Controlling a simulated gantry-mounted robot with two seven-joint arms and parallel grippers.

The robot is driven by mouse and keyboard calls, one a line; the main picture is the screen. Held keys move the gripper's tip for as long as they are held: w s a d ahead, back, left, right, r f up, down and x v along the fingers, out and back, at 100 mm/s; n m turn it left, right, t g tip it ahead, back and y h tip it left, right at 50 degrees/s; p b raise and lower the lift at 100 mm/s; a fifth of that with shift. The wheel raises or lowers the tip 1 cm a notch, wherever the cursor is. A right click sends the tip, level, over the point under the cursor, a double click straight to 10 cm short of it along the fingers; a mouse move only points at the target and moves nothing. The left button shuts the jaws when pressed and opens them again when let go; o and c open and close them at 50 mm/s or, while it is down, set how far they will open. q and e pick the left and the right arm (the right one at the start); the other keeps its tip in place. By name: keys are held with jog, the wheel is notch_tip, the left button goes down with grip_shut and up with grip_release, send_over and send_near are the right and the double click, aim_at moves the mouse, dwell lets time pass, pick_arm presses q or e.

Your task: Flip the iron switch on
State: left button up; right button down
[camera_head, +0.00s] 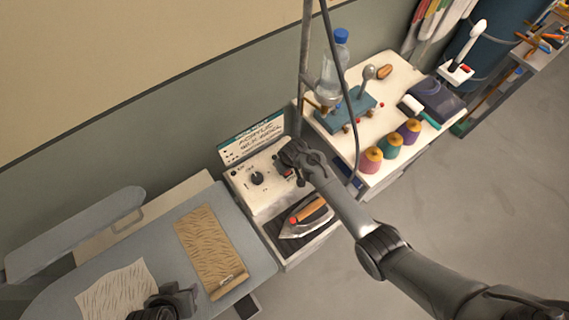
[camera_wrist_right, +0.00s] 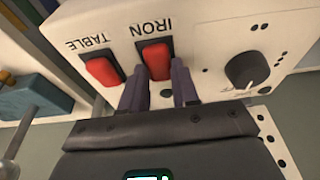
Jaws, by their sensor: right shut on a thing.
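The iron switch (camera_wrist_right: 155,60) is a red rocker under the word IRON on a white control panel (camera_wrist_right: 222,40). My right gripper (camera_wrist_right: 158,88) has its two dark fingers on either side of this switch's lower part and is shut on it. In the head view my right gripper (camera_head: 290,157) is at the panel's right part and hides most of the switches. A second red switch, the table switch (camera_wrist_right: 104,70), is just left of the fingers in the wrist view. A dark part that looks like my left gripper (camera_head: 170,302) is at the bottom edge; its fingers are unclear.
A black knob (camera_wrist_right: 247,70) is on the panel, right of the switches in the wrist view. An iron (camera_head: 306,217) rests on a dark pad below the panel. An ironing board (camera_head: 165,245) stands left. A vertical pole (camera_head: 304,60) and a hanging cable (camera_head: 340,75) are close to my right gripper.

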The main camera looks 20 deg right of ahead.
aim_at(290, 176)
jog(key=c, duration=0.8)
grip_release()
jog(key=shift+c, duration=0.2)
jog(key=shift+r, duration=0.1)
jog(key=shift+s+r, duration=0.15)
jog(key=shift+r, duration=0.45)
jog(key=v, duration=0.9)
jog(key=shift+r, duration=0.2)
jog(key=shift+s+d, duration=0.1)
jog(key=shift+s, duration=0.1)
jog(key=s+d+r+p, duration=0.1)
jog(key=s+r, duration=0.2)
jog(key=s, duration=0.6)
jog(key=s+d+r+p, duration=0.1)
jog(key=s+d+r, duration=0.1)
jog(key=s, duration=0.7)
jog(key=s+d+r+m+p, duration=0.1)
jog(key=s+r, duration=0.3)
jog(key=s, duration=0.6)
jog(key=shift+d+r+t+h, duration=0.2)
jog(key=shift+r+t+h, duration=0.1)
jog(key=shift+t, duration=0.1)
